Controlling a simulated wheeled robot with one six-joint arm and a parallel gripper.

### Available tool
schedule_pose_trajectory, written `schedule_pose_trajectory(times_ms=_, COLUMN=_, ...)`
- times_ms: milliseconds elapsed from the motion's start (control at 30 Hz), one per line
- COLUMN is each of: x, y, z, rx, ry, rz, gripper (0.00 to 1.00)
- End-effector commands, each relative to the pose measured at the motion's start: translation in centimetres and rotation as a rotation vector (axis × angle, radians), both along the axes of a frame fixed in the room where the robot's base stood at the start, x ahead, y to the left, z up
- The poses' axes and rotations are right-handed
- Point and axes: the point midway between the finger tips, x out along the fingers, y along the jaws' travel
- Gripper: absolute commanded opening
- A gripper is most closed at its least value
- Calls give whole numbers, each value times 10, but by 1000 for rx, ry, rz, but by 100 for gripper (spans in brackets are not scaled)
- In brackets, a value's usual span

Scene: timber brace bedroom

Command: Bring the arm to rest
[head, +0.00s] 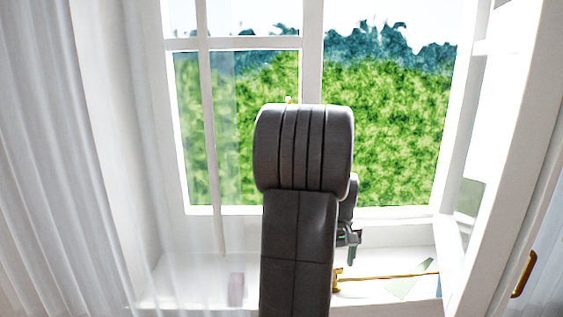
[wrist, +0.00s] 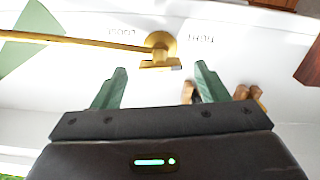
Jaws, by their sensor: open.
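My gripper (head: 351,256) hangs over the right part of the white windowsill in the head view, partly hidden behind my dark grey arm. In the wrist view its two green fingers (wrist: 161,70) are spread apart with nothing held between them. A brass bar (head: 390,277) lies along the sill. In the wrist view the bar (wrist: 85,42) ends at a round brass fitting (wrist: 160,42), just beyond the gap between the fingertips. I cannot tell how far the fingertips are above it.
A window sash (head: 535,110) stands open at the right, with a brass handle (head: 524,274). A sheer curtain (head: 50,150) hangs at the left, and a pale pinkish block (head: 236,289) stands on the sill. A green triangular piece (wrist: 38,30) lies by the bar. Small brown objects (wrist: 250,94) show beyond the right finger.

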Motion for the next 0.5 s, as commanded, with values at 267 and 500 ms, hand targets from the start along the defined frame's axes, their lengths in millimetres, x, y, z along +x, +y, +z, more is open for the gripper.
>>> schedule_pose_trajectory(times_ms=267, x=0, y=0, z=-19, rx=0, ry=-1, rz=14, gripper=67)
schedule_pose_trajectory(times_ms=500, x=0, y=0, z=-19, rx=0, ry=-1, rz=23, gripper=67)
